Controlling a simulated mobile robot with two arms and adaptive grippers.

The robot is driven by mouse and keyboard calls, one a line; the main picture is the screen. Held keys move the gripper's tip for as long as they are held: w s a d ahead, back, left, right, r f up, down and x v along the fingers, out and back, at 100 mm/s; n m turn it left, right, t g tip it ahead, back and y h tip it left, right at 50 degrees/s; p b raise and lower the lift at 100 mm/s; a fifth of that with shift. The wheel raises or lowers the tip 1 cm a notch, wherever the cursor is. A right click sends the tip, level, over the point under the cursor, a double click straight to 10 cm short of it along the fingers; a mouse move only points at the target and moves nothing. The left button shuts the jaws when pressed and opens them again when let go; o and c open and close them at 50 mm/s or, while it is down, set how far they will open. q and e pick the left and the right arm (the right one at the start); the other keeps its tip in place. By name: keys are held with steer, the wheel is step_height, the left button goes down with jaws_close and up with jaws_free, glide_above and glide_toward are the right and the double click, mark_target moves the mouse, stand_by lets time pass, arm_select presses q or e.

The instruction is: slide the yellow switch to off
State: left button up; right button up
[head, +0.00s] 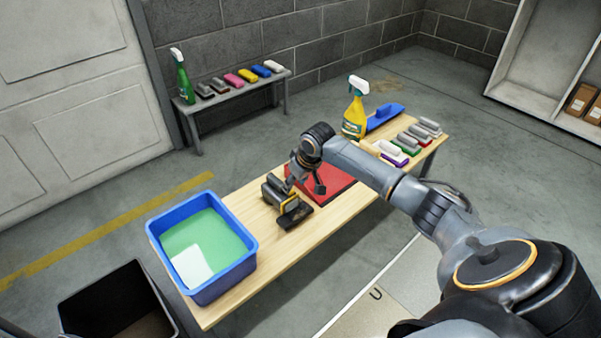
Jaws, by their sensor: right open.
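A dark buffer machine (293,216) lies on the wooden table, beside a red mat (336,180). A small yellow-orange patch (289,204) shows on its body; it may be the yellow switch, but it is too small to tell its position. My right gripper (304,187) points down, with its fingers apart, just above or beside the machine and over the left part of the mat. I cannot tell whether a finger touches the machine. My right arm comes in from the lower right and hides part of the mat. My left gripper is not in view.
A blue tub (243,269) with green liquid and a white piece stands on the table's near left end. A yellow spray bottle (354,117), a blue tool (384,117) and several pads (421,133) stand at the far end. A dark bin (120,300) is on the floor.

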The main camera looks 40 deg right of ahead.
steer(key=v, duration=0.8)
steer(key=shift+a, duration=0.15)
